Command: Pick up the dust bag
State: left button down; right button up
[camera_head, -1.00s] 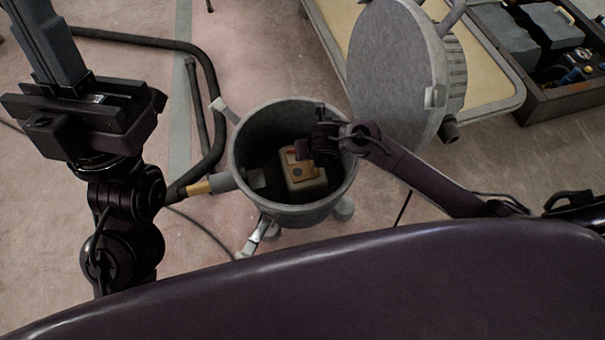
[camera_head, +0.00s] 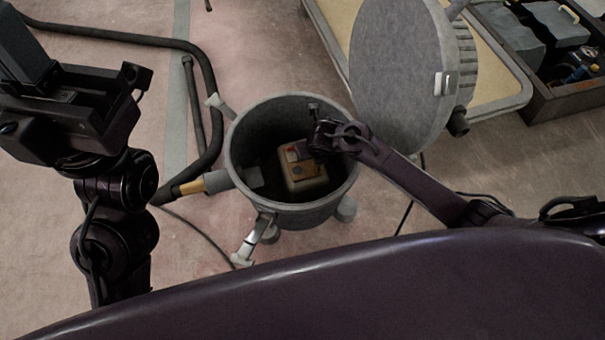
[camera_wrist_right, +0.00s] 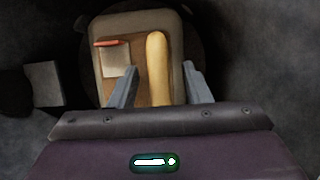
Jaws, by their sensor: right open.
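The dust bag (camera_head: 304,178) sits inside the open grey canister (camera_head: 243,125). It is a pale beige block with a brown plate on top, and a red mark shows. In the right wrist view the bag (camera_wrist_right: 178,28) has a white label, a red strip and a thick yellow raised bar. My right gripper (camera_wrist_right: 158,82) is open above the bag, its fingers on either side of the bar's lower part; I cannot tell if they touch it. In the head view my right wrist hides the fingers. My left gripper (camera_head: 45,85) is at the left, away from the canister; its fingertips are unclear.
The canister's round lid (camera_head: 400,75) stands tilted open at the back right. A dark hose (camera_head: 205,75) runs along the left to the canister's side. A toolbox (camera_head: 560,95) stands at the upper right. The canister walls closely surround my right gripper.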

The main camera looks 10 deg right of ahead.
grip_shut()
dwell(1.2)
jog(key=shift+r, duration=0.1)
